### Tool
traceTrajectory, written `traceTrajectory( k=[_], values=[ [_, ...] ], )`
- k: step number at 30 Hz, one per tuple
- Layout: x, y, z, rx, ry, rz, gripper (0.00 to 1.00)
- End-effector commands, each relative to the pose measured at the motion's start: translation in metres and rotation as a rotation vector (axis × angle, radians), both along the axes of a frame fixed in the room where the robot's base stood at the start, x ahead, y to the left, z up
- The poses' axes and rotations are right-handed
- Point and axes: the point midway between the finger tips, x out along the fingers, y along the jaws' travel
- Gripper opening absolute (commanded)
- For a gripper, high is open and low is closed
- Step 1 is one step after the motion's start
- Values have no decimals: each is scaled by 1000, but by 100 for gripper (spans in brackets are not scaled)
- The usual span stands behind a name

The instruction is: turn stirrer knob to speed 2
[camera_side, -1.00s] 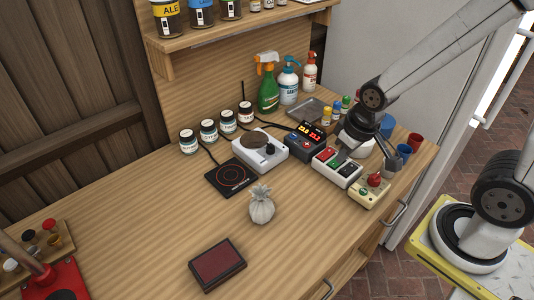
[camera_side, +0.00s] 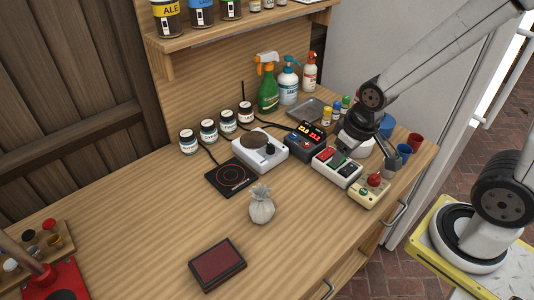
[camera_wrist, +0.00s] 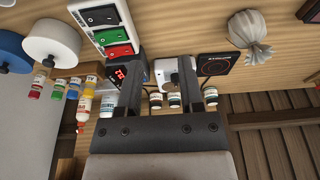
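The stirrer is a white box (camera_side: 260,151) with a round dark plate on top and a small black knob (camera_side: 270,149) at its right front corner, in the side view. In the wrist view the white stirrer (camera_wrist: 160,70) shows between my fingers, partly hidden. The knob's setting is too small to read. My gripper (camera_side: 346,148) is over the switch box, to the right of the stirrer and apart from its knob. In the wrist view my gripper (camera_wrist: 158,85) has its two fingers spread wide with nothing held between them.
A switch box (camera_side: 337,167) with red, green and black switches lies below my gripper. A controller with a red display (camera_side: 306,140) stands between it and the stirrer. A black hot plate (camera_side: 230,177) and a grey sack (camera_side: 261,205) are nearby. The front of the bench is mostly clear.

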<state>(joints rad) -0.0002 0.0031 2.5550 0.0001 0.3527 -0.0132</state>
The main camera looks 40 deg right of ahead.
Motion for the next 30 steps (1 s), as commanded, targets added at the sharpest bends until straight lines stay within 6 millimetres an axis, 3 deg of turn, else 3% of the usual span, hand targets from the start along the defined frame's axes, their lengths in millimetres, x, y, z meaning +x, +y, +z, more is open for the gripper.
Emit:
traceTrajectory(
  k=[1, 2, 8, 30],
  values=[
    [2, 0, 0, -3, 1, 13, 67],
    [3, 0, 0, -6, 3, 25, 73],
    [20, 1, 2, -40, 19, 181, 73],
    [124, 9, 0, -208, 107, 1232, 73]
  ],
)
